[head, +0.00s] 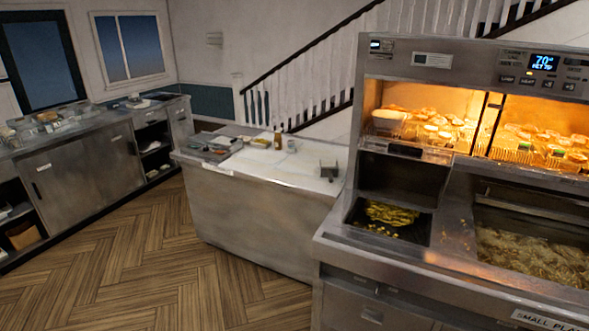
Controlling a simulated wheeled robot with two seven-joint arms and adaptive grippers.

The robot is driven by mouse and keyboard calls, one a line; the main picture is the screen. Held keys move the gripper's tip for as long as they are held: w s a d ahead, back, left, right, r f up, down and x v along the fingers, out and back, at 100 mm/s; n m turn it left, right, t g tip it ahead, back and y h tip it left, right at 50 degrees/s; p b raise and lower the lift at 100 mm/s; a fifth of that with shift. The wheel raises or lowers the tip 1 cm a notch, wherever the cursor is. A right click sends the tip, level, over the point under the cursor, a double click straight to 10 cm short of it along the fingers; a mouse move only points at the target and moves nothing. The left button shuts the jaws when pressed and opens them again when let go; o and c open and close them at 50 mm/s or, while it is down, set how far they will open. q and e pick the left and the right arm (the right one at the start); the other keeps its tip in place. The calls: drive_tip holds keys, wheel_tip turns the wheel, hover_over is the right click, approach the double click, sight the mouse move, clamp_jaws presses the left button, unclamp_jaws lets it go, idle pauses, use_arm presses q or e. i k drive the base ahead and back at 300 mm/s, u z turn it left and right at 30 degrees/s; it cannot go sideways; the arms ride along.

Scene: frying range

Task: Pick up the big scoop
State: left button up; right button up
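I cannot make out a big scoop for certain. Several small utensils (212,147) lie at the left end of the white-topped middle counter (262,167), too small to tell apart. A small dark metal object (329,170) stands near that counter's right end; its kind is unclear. The fryer station (345,240) at the right has a dark well holding yellow fried food (388,214). No scoop shows clearly there. Neither of my grippers is in view.
A wide basin of fried food (530,258) lies at the right, below a lit warming cabinet (520,140). A brown bottle (278,140) stands on the middle counter. A steel counter (85,157) runs along the left. The wooden floor (150,250) between is clear.

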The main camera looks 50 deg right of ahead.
sight(330, 172)
drive_tip(key=i, duration=0.8)
drive_tip(key=z, duration=0.9)
drive_tip(key=i, duration=0.7)
drive_tip(key=z, duration=0.85)
